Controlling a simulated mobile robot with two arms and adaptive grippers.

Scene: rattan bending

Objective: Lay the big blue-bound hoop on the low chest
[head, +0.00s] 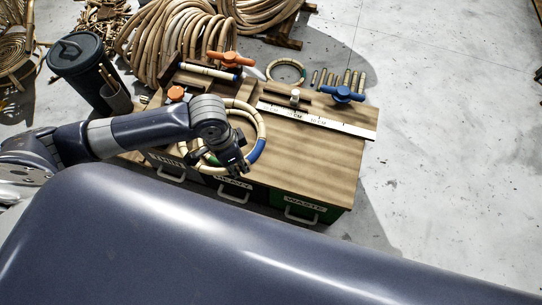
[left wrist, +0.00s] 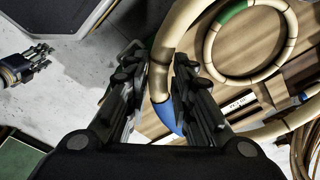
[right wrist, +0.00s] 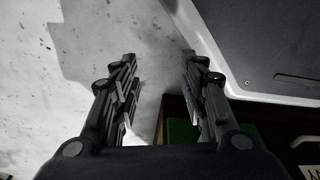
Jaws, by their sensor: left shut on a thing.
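The big blue-bound hoop (head: 257,149) is a pale rattan ring with a blue wrapped section. My left gripper (head: 238,167) is shut on its rim near the blue binding, over the front left of the low chest (head: 315,175). In the left wrist view the hoop (left wrist: 169,113) passes between the fingers (left wrist: 155,92). I cannot tell whether the hoop touches the chest top. The arm hides part of it. My right gripper (right wrist: 160,90) is open and empty in the right wrist view, above grey floor beside a drawer unit.
A smaller green-bound hoop (left wrist: 235,13) lies on the wooden top. A long ruler (head: 318,121), an orange-handled clamp (head: 230,58), a blue-handled clamp (head: 343,94) and short sticks sit toward the back. The front right of the top is clear. A dark bin (head: 85,65) stands left.

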